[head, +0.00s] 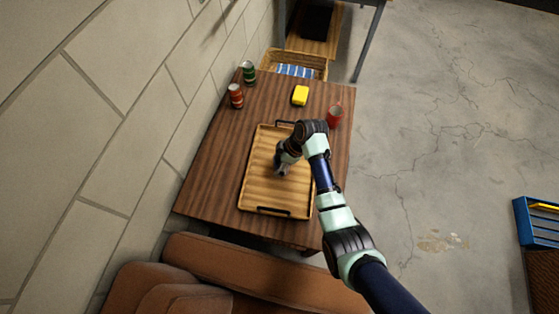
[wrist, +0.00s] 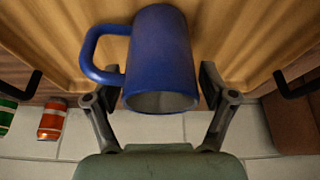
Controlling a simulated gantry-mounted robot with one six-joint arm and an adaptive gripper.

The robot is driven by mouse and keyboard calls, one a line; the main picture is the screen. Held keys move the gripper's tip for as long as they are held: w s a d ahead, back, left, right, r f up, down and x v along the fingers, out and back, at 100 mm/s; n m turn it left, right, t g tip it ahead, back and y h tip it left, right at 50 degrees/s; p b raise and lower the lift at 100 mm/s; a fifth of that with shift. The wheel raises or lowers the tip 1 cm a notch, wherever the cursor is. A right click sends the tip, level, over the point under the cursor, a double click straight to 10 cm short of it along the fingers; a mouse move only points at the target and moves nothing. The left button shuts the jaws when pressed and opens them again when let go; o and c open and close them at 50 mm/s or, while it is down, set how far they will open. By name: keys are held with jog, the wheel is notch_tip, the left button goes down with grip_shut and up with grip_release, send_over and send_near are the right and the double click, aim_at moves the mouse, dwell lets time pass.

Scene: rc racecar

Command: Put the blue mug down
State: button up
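The blue mug (wrist: 160,50) fills the middle of the wrist view, its open mouth facing the bottom of the picture and its handle out to the left. My gripper (wrist: 160,88) has one finger on each side of the mug, both pads close against its wall, and looks shut on it. The wooden tray (wrist: 240,45) lies behind the mug. In the head view my gripper (head: 281,170) is over the middle of the tray (head: 255,190). The mug is mostly hidden there, and I cannot tell whether it touches the tray.
On the brown table (head: 215,155) stand a green can (head: 248,72), an orange-red can (head: 236,96), a yellow block (head: 300,95) and a red mug (head: 335,116). A wall borders the left. A brown sofa (head: 220,265) is at the front. The tray has black handles.

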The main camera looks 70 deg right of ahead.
jog(key=p+v, duration=0.2)
jog(key=v, duration=1)
jog(key=shift+p, duration=0.3)
jog(key=shift+r, duration=0.1)
jog(key=w+a+r+t+h, duration=0.15)
jog(key=w+a+r, duration=0.25)
jog(key=w+a, duration=0.4)
jog(key=w+a+r+t+h, duration=0.15)
jog(key=w+a+r, duration=0.25)
jog(key=w+a, duration=0.5)
jog(key=s+a+r+m+t, duration=0.1)
jog(key=a+r+t, duration=0.1)
jog(key=a+r, duration=0.2)
jog(key=s+a+r+m+t+y, duration=0.1)
jog(key=a+r, duration=0.3)
jog(key=a, duration=0.7)
jog(key=s+a+r+t+y, duration=0.1)
jog(key=a+r+t, duration=0.1)
jog(key=a+r, duration=0.2)
jog(key=a, duration=0.3)
jog(key=shift+a+r+m+t, duration=0.3)
jog(key=shift+a+m, duration=0.05)
jog(key=shift+m, duration=0.05)
